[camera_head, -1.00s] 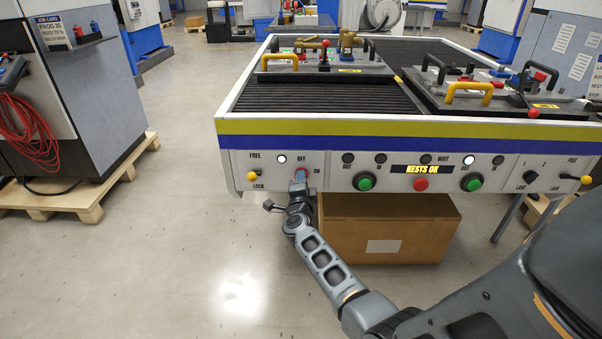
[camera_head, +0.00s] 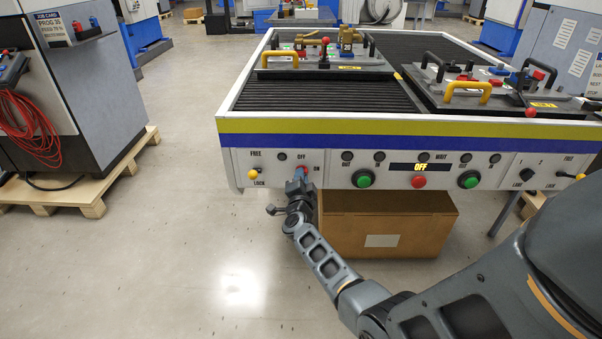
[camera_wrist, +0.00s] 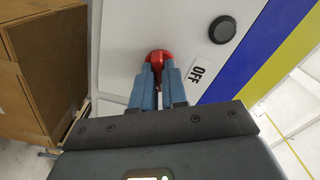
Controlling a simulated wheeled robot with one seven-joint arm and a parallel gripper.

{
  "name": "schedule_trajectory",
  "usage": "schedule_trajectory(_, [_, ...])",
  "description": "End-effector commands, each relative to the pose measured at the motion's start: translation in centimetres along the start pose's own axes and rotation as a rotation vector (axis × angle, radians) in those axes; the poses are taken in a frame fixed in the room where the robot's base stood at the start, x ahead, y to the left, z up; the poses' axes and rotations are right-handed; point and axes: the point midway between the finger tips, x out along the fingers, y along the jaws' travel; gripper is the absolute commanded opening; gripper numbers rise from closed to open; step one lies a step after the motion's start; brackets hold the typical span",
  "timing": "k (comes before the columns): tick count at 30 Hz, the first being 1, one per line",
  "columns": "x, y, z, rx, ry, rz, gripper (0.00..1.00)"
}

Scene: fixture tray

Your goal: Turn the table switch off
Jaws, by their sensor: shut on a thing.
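The table switch (camera_wrist: 158,56) is a red knob on the white front panel, beside the OFF label (camera_wrist: 199,75) in the wrist view. My gripper (camera_wrist: 158,70) is shut on this red knob, with its blue-grey fingers at either side. In the head view my gripper (camera_head: 300,178) reaches up to the panel from below, and its fingers hide most of the knob. The panel's display (camera_head: 420,167) reads OFF in yellow. The indicator lamps (camera_head: 282,157) along the panel are dark.
Green buttons (camera_head: 363,178), a red button (camera_head: 419,182) and a yellow-tipped lever (camera_head: 253,174) sit on the same panel. A cardboard box (camera_head: 390,225) stands under the table. Clamping fixtures (camera_head: 325,52) stand on top.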

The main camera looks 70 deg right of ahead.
Motion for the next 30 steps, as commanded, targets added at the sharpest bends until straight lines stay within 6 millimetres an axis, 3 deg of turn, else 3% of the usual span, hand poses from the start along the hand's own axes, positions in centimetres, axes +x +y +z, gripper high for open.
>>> schedule_trajectory(21, [-0.10, -0.02, 0.05, -0.439, -0.005, 0.002, 0.00])
schedule_trajectory(30, [-0.11, 0.15, 0.14, -0.494, -0.004, 0.001, 0.00])
